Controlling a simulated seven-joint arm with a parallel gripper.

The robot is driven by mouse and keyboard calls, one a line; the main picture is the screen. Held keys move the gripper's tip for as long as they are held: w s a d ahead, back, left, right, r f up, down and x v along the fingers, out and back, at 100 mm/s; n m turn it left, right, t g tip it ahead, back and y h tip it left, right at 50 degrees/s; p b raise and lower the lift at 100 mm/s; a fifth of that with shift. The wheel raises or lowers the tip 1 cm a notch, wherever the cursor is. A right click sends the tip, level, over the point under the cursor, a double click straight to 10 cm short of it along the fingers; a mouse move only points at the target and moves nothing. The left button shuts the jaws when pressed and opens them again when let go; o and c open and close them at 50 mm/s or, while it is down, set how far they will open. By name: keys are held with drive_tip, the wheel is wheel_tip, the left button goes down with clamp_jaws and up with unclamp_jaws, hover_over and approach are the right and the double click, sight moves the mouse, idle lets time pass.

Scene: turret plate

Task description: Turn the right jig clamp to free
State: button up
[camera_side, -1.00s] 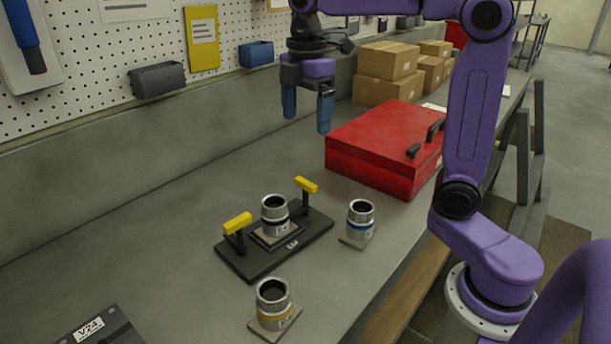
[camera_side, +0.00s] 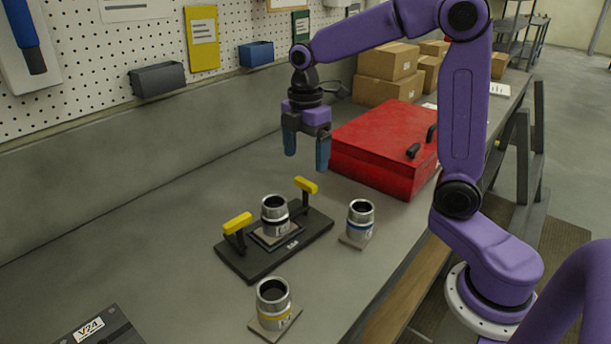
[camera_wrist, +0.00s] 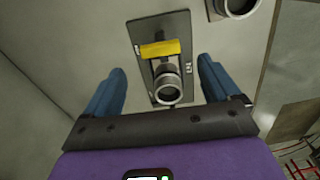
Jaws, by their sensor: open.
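The black jig plate (camera_side: 258,267) lies on the bench with a steel cylinder (camera_side: 275,216) upright in its middle. The right clamp's yellow handle (camera_side: 306,185) stands at the far end, turned crosswise to the plate. The left clamp's yellow handle (camera_side: 237,223) lies along the plate. My gripper (camera_side: 306,162) is open and empty, pointing down, above and apart from the right clamp. In the wrist view the right handle (camera_wrist: 160,48) shows between my open fingers, with the cylinder (camera_wrist: 167,85) below it in the picture; the left clamp is out of sight there.
A blue-banded cylinder (camera_side: 360,219) stands on a small pad right of the jig. A yellow-banded one (camera_side: 273,297) stands nearer. A red toolbox (camera_side: 378,150) sits just behind my gripper to the right.

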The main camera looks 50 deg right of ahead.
sight(305, 181)
drive_tip(key=shift+f, duration=3.1)
drive_tip(key=c, duration=1.1)
